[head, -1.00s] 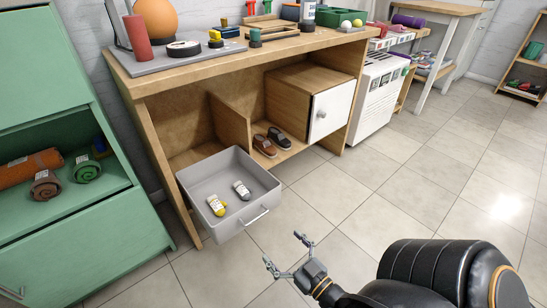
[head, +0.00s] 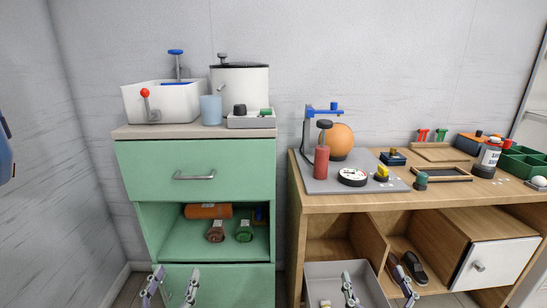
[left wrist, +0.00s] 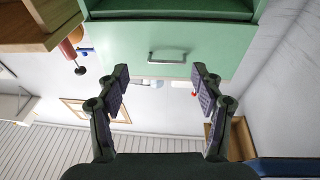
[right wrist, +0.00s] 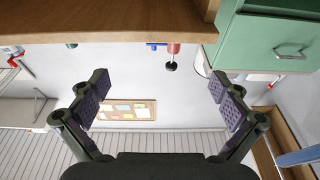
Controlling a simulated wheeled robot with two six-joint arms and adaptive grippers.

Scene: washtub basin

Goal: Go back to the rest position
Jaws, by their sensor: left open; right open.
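My left gripper (head: 172,287) is at the bottom of the head view, in front of the green cabinet (head: 195,153). Its fingers are spread and nothing is between them. In the left wrist view the left gripper (left wrist: 162,75) is also open and empty, with a cabinet drawer handle (left wrist: 167,57) in the background. My right gripper (head: 378,287) is at the bottom of the head view, in front of the wooden workbench (head: 450,193). Its fingers are apart. The right wrist view shows the right gripper (right wrist: 160,78) open and empty. Both wrist views look upside down.
A pulled-out grey drawer (head: 332,270) sits low under the workbench, partly behind the right gripper. Dark shoes (head: 414,268) lie in the compartment beside it. A white sink basin (head: 160,103) and a lidded pot (head: 240,88) stand on the cabinet. The wall above is clear.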

